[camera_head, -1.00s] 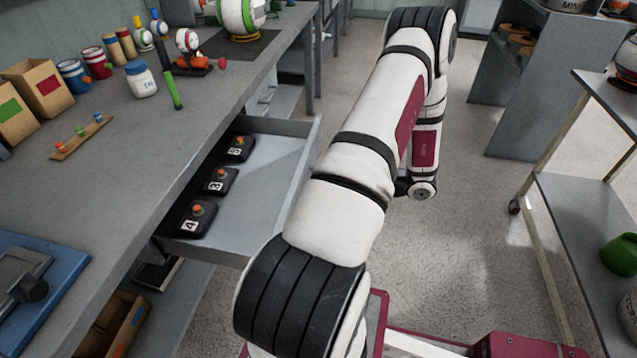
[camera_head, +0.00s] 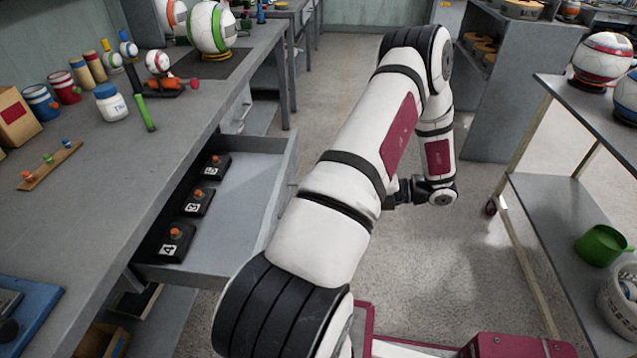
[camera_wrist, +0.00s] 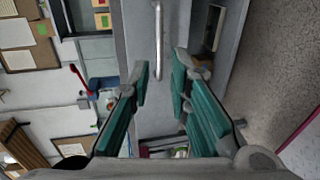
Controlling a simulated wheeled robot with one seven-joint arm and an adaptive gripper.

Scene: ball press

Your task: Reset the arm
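My arm stretches forward from the bottom of the head view, bends at the elbow, and its wrist hangs down over the aisle. My gripper (camera_head: 391,193) shows there only as a small dark part, right of the open drawer (camera_head: 240,225) and apart from it. In the wrist view my gripper (camera_wrist: 163,72) has its two teal-padded fingers apart, with nothing between them. Beyond the fingertips is a grey front with a metal handle (camera_wrist: 158,40); I cannot tell how far off it is.
The drawer juts from the grey workbench (camera_head: 85,190) and holds black numbered blocks (camera_head: 172,242). A shelf cart (camera_head: 550,215) with a green pot (camera_head: 601,245) stands on the right. The floor (camera_head: 420,260) between is clear.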

